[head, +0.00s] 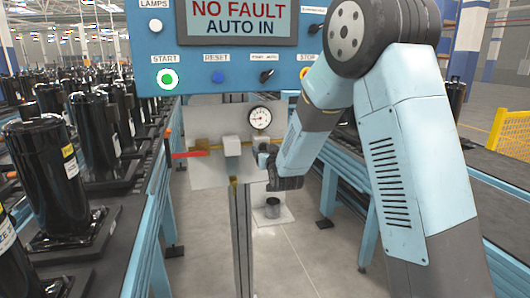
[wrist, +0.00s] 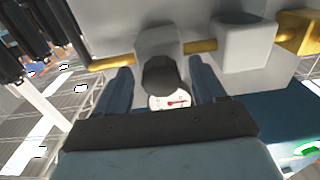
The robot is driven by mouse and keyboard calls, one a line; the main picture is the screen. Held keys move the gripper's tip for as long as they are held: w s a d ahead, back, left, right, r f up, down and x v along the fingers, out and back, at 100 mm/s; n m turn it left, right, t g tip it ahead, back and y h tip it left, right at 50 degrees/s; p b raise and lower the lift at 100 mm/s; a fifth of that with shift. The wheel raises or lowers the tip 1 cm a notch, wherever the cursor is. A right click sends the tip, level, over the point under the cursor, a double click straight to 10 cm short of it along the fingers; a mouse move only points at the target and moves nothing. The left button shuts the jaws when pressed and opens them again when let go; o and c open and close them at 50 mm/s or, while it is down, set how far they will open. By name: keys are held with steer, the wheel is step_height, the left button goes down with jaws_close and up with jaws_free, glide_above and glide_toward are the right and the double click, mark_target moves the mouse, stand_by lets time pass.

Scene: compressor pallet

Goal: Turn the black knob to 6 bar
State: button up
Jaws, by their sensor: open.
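The black knob (wrist: 161,76) shows in the wrist view, on the front of a grey regulator body (wrist: 158,40). My gripper (wrist: 163,88) is open, with one blue finger on each side of the knob and a visible gap on both sides. In the head view my gripper (head: 264,160) is at the regulator below the gauge, and I cannot make out the knob there. The round white gauge (head: 260,117) sits above the regulator; its dial is too small to read. The dial also shows partly in the wrist view (wrist: 172,102), with a red pointer.
A brass pipe (head: 205,144) runs across the grey plate, with a second grey block (head: 232,146) and a red lever (head: 188,154) to the left. The control panel (head: 235,56) hangs above. Conveyors with black compressors (head: 48,170) flank the clear floor. A dark cup (head: 272,207) stands below.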

steer(key=shift+w, duration=0.1)
steer(key=c, duration=1.1)
steer(key=shift+o, duration=0.2)
steer(key=m, duration=3)
steer(key=shift+m, duration=0.4)
